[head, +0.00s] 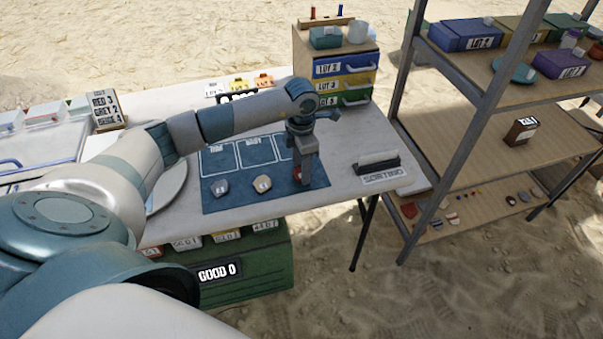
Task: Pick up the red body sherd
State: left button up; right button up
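A red sherd (297,173) lies at the right end of a row of sherds on the blue sorting mat (238,202). It is mostly hidden by my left gripper (306,178), which points down right over it. I cannot tell whether the fingers are open or shut, or whether they touch the sherd. A grey sherd (221,187) and a beige sherd (262,184) lie on the mat to the left of it. My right gripper is not in view.
A drawer cabinet (298,62) stands at the table's back right. A black-and-white block (378,161) and a sorting label (388,177) are right of the mat. A white plate (167,187) is left of it, partly behind my arm. A metal shelf (452,122) stands at the right.

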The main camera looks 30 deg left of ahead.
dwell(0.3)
